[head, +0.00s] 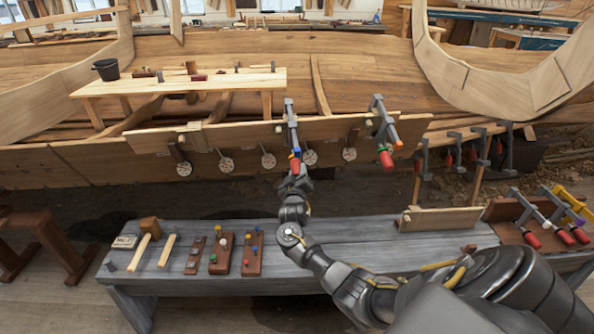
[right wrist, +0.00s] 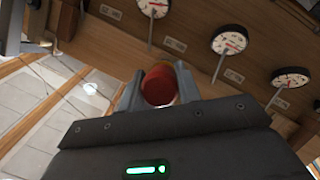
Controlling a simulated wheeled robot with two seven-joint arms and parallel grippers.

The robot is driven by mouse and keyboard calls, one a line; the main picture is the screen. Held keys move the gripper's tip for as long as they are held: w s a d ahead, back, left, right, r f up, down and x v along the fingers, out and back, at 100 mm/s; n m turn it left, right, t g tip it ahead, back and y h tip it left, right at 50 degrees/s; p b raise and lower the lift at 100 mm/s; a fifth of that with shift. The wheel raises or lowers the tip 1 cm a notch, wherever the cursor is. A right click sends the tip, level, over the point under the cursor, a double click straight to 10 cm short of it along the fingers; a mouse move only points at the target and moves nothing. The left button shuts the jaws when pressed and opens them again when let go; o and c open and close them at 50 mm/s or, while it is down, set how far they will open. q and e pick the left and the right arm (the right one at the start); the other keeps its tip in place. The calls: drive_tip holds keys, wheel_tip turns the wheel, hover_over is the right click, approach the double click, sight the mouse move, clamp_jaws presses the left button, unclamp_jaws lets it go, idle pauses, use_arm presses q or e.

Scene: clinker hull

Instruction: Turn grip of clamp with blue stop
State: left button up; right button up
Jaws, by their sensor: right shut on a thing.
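The clamp with the blue stop (head: 297,150) hangs on the plank along the hull, its grey bar (head: 290,112) upright. Its red grip (head: 294,165) is at the lower end. My right gripper (head: 295,176) reaches up from below and is shut on this grip. In the right wrist view the red grip (right wrist: 160,84) sits between the two grey fingers, seen end-on; the blue stop is not visible there. A second clamp (head: 381,122) to the right has a green and an orange part and its own red grip (head: 386,160). My left gripper is not in view.
Several round dials (head: 226,164) hang below the plank (head: 245,136), close around the gripper. More clamps (head: 475,145) hang at the right. Below, a grey bench (head: 330,240) carries mallets (head: 140,252), peg blocks (head: 221,253) and red-gripped clamps (head: 532,238).

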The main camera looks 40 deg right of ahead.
drive_tip(key=shift+n+h, duration=0.5)
drive_tip(key=shift+n, duration=0.1)
drive_tip(key=shift+n+g+h, duration=0.3)
drive_tip(key=shift+n+h, duration=0.1)
drive_tip(key=shift+n, duration=0.3)
drive_tip(key=n+h+b, duration=0.1)
drive_tip(key=n, duration=0.2)
drive_tip(key=shift+h, duration=0.4)
drive_tip(key=n+h+b, duration=0.1)
drive_tip(key=n, duration=0.3)
drive_tip(key=shift+t+b, duration=0.35)
drive_tip(key=shift+t, duration=0.05)
drive_tip(key=n+t+b, duration=0.1)
drive_tip(key=n, duration=0.3)
drive_tip(key=shift+h, duration=0.4)
drive_tip(key=shift+r+n+t+b, duration=0.1)
drive_tip(key=shift+n+t+b, duration=0.3)
drive_tip(key=shift+n, duration=0.6)
drive_tip(key=shift+a+n+t, duration=0.1)
drive_tip(key=shift+n+t, duration=0.6)
drive_tip(key=shift+n, duration=0.7)
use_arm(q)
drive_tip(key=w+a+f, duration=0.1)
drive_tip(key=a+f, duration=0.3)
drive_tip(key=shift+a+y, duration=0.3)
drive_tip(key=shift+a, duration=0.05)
use_arm(e)
drive_tip(key=shift+r+n, duration=0.1)
drive_tip(key=shift+n, duration=0.2)
